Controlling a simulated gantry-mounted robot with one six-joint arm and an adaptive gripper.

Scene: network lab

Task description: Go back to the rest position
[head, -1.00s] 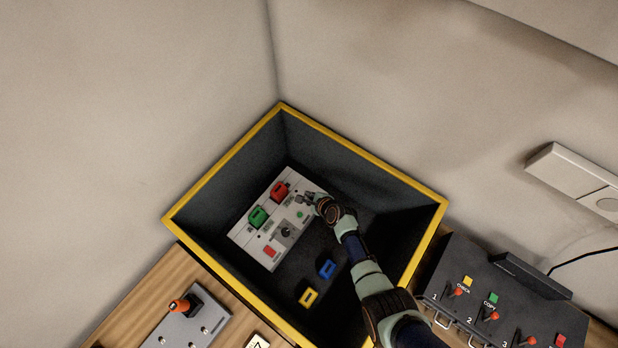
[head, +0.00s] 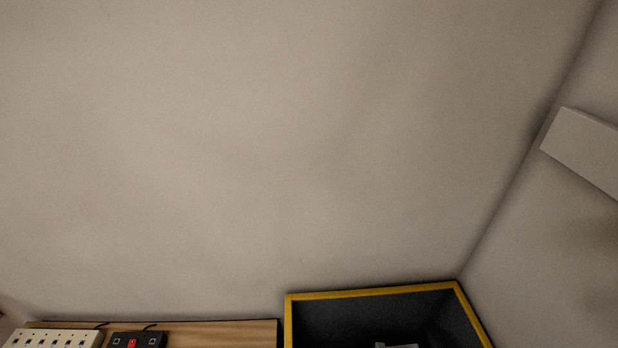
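My gripper is not in the head view now, and no part of my arm shows. The dark box with the yellow rim (head: 372,292) stands at the bottom right, cut off by the lower edge. Only a small piece of a light panel (head: 397,346) shows inside it. What else lies in the box is out of view.
A wooden bench top (head: 220,332) runs left of the box. On it are a white strip with several sockets (head: 52,339) and a black box with a red switch (head: 136,341). A pale wall unit (head: 582,150) is at the right. Bare wall fills the rest.

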